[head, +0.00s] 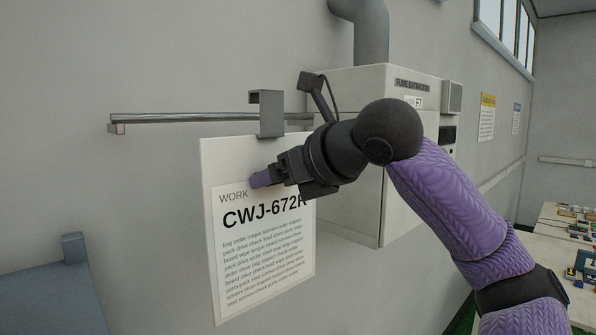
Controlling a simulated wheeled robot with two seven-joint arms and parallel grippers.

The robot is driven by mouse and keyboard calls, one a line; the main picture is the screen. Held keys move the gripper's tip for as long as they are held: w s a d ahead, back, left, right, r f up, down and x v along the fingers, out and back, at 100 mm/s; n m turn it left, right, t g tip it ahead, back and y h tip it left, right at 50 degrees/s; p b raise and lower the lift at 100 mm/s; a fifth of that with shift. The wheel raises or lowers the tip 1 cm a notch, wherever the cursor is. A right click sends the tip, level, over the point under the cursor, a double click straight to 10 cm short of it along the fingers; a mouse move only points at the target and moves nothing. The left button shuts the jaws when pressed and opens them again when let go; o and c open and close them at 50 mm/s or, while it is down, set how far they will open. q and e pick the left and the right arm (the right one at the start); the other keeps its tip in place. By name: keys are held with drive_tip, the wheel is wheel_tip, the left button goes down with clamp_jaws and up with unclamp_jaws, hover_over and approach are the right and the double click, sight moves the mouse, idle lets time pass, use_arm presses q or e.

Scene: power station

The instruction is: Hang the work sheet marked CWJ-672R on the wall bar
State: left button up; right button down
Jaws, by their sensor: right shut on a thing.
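The work sheet (262,262) is a white board printed "WORK" and "CWJ-672R", with a grey hook (267,112) at its top edge. The wall bar (190,117) is a grey metal rail running across the wall. The hook overlaps the bar in the head view; I cannot tell whether it rests on it. My right gripper (262,180) is shut on the work sheet at its upper part and covers some of the print. The sheet hangs upright, slightly angled. My left gripper is not in view.
A pale fume extractor cabinet (350,100) with a pipe (371,35) stands on the wall right of the bar, behind my right arm. A blue-grey object (50,295) is at lower left. A table with small parts (545,255) is at far right.

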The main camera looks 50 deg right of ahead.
drive_tip(key=w+d+f+p, duration=0.1)
drive_tip(key=w+f+p, duration=0.1)
drive_tip(key=w, duration=1.1)
drive_tip(key=shift+w+d+p, duration=0.2)
drive_tip(key=shift+p, duration=0.4)
